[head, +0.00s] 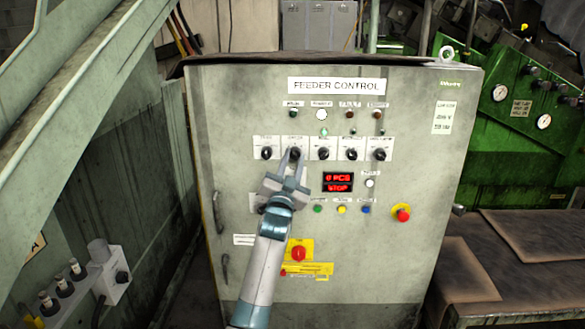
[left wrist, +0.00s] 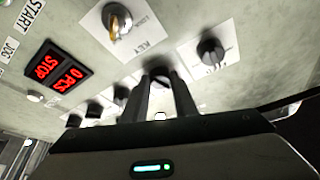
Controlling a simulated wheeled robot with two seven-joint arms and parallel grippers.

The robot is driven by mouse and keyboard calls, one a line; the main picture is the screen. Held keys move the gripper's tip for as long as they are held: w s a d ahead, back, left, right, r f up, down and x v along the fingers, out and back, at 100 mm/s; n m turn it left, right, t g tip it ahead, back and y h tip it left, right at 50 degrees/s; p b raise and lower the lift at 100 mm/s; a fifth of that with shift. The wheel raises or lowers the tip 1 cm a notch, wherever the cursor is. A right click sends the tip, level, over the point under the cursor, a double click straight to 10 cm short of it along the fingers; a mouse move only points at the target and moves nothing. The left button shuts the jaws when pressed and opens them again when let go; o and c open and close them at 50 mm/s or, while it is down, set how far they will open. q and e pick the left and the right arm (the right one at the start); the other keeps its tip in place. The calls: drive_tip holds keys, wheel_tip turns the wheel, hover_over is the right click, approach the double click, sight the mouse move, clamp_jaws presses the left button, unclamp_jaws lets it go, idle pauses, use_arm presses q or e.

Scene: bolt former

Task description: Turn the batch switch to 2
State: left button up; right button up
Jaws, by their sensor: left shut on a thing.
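A row of several black rotary switches sits on white plates across the grey feeder control cabinet (head: 430,270). My left gripper (head: 293,157) reaches up from below to the second switch from the left (head: 295,152). The plate labels are too small to read surely, so I cannot confirm which is the batch switch. In the left wrist view my left gripper (left wrist: 160,88) has its two fingers on either side of that knob (left wrist: 158,73), shut on it. The fingers hide its pointer and most of its scale. The red display (head: 338,182) reads "0 PCS" and "STOP". My right gripper is out of view.
The leftmost switch (head: 266,153) stands close beside my gripper. A key switch (left wrist: 117,20) also shows near it. Coloured buttons (head: 342,209), a red emergency button (head: 402,213) and a red knob on yellow (head: 298,253) lie lower. A sloping beam (head: 80,130) crosses the left side.

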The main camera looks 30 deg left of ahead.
use_arm(q)
drive_tip(key=n, duration=0.1)
drive_tip(key=n+y+b, duration=0.1)
drive_tip(key=n+y, duration=0.1)
drive_tip(key=n, duration=0.1)
drive_tip(key=shift+w+d+f, duration=0.1)
drive_tip(key=shift+d+f, duration=0.05)
drive_tip(key=shift+f, duration=0.1)
drive_tip(key=shift+r+n+g+y+b, duration=0.15)
drive_tip(key=shift+n+g+y+b, duration=0.5)
drive_tip(key=shift+n, duration=0.95)
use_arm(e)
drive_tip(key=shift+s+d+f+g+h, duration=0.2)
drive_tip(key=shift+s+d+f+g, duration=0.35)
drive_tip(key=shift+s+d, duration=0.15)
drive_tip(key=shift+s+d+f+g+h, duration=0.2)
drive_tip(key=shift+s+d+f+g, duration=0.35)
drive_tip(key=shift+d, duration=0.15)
use_arm(q)
drive_tip(key=o, duration=1)
drive_tip(key=shift+o, duration=0.2)
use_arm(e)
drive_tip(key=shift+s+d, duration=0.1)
